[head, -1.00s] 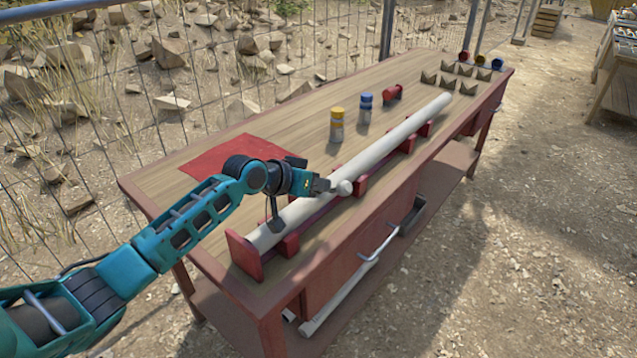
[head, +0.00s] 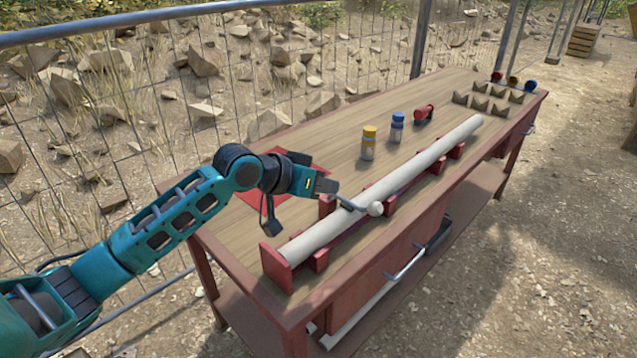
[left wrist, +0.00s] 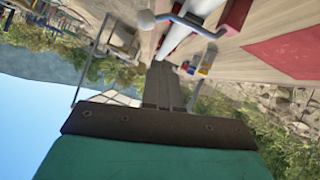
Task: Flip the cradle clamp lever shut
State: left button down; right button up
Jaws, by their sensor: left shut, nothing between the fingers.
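A white pipe (head: 420,160) lies lengthwise in a red cradle (head: 275,262) on the workbench. The clamp lever (head: 350,204) is a thin grey bent rod reaching across the pipe, with a pale ball knob (head: 375,208) at its front end. In the left wrist view the lever (left wrist: 185,24) and knob (left wrist: 146,19) show at the top, beside the pipe (left wrist: 197,12). My left gripper (head: 328,186) is shut and empty, just behind the pipe near the lever's back end. I cannot tell whether it touches the lever. Its closed fingers show in the left wrist view (left wrist: 161,85). My right gripper is out of view.
Yellow-capped (head: 369,143) and blue-capped (head: 397,128) bottles and a red object (head: 424,115) stand behind the pipe. A red mat (head: 300,160) lies partly behind my left arm. Small brown V-shaped blocks (head: 490,103) sit at the far end. A wire fence runs behind the bench.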

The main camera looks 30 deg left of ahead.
pick_arm(q)
jog(key=shift+v, duration=0.9)
jog(key=s+d+f+m+g+y, duration=0.1)
jog(key=s+d+f+g, duration=0.15)
jog(key=s+f, duration=0.35)
jog(key=s+d+f+g+y, duration=0.1)
jog(key=s+d+f, duration=0.35)
jog(key=s, duration=0.25)
jog(key=s+a+f+n+g+y, duration=0.1)
jog(key=s+f+g+y, duration=0.1)
jog(key=s, duration=0.6)
jog(key=s+a+f+g+y, duration=0.1)
jog(key=s+a+f, duration=0.15)
jog(key=s, duration=0.65)
jog(key=w+d+f+t+h, duration=0.1)
jog(key=w+d+f+t, duration=0.2)
jog(key=w+f+t, duration=0.4)
notch_tip(320, 180, down, 2)
jog(key=shift+w+d+f, duration=0.1)
jog(key=shift+w+d, duration=0.05)
jog(key=shift+d, duration=0.15)
